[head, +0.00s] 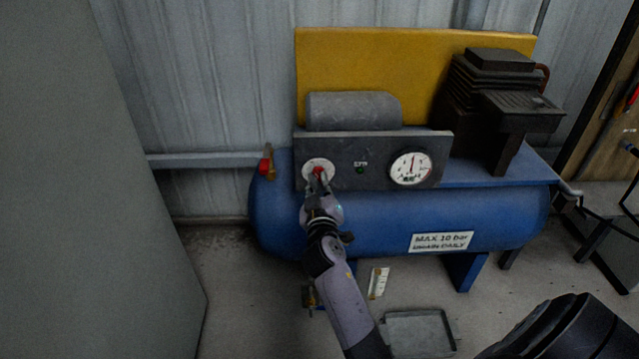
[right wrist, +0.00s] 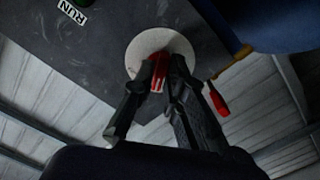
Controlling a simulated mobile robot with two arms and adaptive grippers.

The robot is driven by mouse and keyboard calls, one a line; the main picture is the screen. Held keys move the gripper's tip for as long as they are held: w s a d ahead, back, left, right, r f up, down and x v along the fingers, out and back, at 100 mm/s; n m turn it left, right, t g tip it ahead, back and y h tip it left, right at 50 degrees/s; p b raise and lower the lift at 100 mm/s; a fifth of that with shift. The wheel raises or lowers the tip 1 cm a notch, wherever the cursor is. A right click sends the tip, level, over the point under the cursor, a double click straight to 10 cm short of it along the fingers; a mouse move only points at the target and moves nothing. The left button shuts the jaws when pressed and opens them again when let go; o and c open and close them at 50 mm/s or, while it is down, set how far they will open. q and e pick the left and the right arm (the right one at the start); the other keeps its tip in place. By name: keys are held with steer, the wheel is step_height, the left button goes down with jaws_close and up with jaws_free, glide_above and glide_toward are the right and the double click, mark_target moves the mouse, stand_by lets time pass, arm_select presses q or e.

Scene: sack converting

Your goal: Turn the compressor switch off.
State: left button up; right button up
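The compressor (head: 390,215) is a blue tank with a dark control panel (head: 385,175) on its front. The compressor switch is a red knob (head: 318,169) on a round white plate (head: 309,164) at the panel's left end. My right gripper (head: 319,175) is at this knob. In the right wrist view, its two fingers (right wrist: 167,78) close on both sides of the red knob (right wrist: 157,82), over the white plate (right wrist: 150,46). The fingers hide part of the knob, and its pointing direction is unclear. My left gripper is not in view.
A green lamp (head: 360,170) and a white gauge (head: 411,168) sit right of the switch. A red-handled valve (head: 265,166) is at the tank's left end. A grey tray (head: 419,333) lies on the floor. A large grey surface (head: 80,200) fills the left side.

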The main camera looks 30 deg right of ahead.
steer(key=o, duration=0.3)
step_height(320, 180, up, 10)
stand_by(0.6)
steer(key=s+a+f+m+p, duration=0.2)
steer(key=s+a+f+m, duration=0.25)
steer(key=s, duration=0.25)
steer(key=s+a+f+m+p, duration=0.1)
steer(key=s+a+f+m, duration=0.35)
steer(key=s, duration=0.25)
steer(key=shift+m, duration=0.3)
steer(key=p+x, duration=0.1)
steer(key=x, duration=0.6)
steer(key=p+x, duration=0.1)
steer(key=x, duration=0.7)
steer(key=shift+w+d+f, duration=0.15)
steer(key=shift+d+f, duration=0.05)
steer(key=shift+f, duration=0.05)
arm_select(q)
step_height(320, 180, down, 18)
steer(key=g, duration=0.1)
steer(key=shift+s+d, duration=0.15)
arm_select(e)
steer(key=shift+x, duration=0.75)
